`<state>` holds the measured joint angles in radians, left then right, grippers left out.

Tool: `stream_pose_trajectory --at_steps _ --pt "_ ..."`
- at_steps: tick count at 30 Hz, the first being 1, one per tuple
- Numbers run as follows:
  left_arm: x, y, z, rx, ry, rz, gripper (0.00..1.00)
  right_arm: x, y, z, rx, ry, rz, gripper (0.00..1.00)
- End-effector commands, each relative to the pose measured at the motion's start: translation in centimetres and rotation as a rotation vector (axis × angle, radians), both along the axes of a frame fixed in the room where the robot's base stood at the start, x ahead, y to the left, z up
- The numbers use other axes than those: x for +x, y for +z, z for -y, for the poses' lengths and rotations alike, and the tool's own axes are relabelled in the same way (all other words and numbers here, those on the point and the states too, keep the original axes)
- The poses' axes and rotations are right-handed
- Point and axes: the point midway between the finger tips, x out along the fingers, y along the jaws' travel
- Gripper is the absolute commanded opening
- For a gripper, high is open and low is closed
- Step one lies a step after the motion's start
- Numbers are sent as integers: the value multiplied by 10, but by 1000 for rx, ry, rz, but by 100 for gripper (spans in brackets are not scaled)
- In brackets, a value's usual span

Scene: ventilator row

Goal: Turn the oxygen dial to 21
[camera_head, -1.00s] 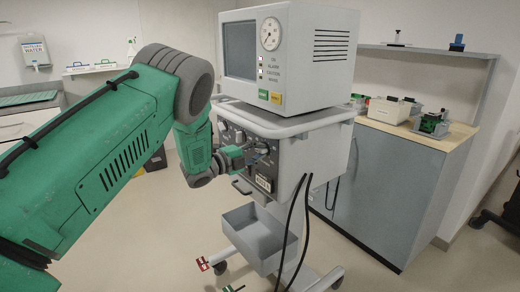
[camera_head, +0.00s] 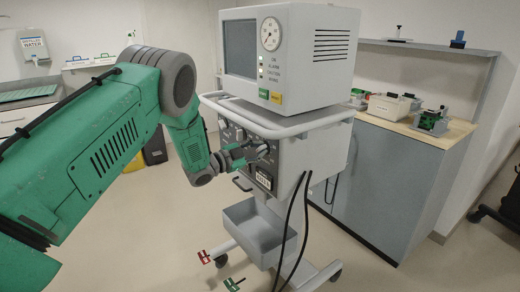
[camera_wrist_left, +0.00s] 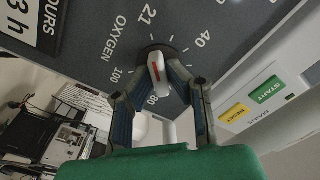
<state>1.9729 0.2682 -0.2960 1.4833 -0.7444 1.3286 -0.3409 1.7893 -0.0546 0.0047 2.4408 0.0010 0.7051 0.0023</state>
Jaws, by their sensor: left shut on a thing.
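The oxygen dial (camera_wrist_left: 158,68) is a small pale knob with a red mark, on the dark panel (camera_wrist_left: 95,50) of the ventilator. The numbers 21, 40, 80 and 100 show around it in the left wrist view. Its upper end lies toward the 21 side, but I cannot tell its exact reading. My left gripper (camera_wrist_left: 158,78) is shut on the dial, one finger on each side. The right finger hides part of the scale. In the head view my left gripper (camera_head: 262,152) is at the front panel of the ventilator (camera_head: 303,155) and covers the dial. My right gripper is not in view.
The ventilator's monitor (camera_head: 318,60) sits above the panel, with a rail (camera_head: 285,130) between. A grey bin (camera_head: 258,235) and black hoses (camera_head: 293,225) are below. Green START (camera_wrist_left: 266,89) and yellow RESET (camera_wrist_left: 234,113) buttons are close by. A cabinet (camera_head: 385,190) stands at right.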

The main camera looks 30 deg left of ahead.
Motion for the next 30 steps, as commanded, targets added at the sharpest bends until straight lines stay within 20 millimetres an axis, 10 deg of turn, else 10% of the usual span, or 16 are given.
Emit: stream_pose_trajectory --at_steps 15,17,30 --pt "-2 -8 0 -16 1 -24 0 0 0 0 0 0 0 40" --pt "-2 -8 0 -16 1 -24 32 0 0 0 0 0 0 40" --pt "-10 -2 -4 -16 1 -12 32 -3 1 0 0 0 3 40"
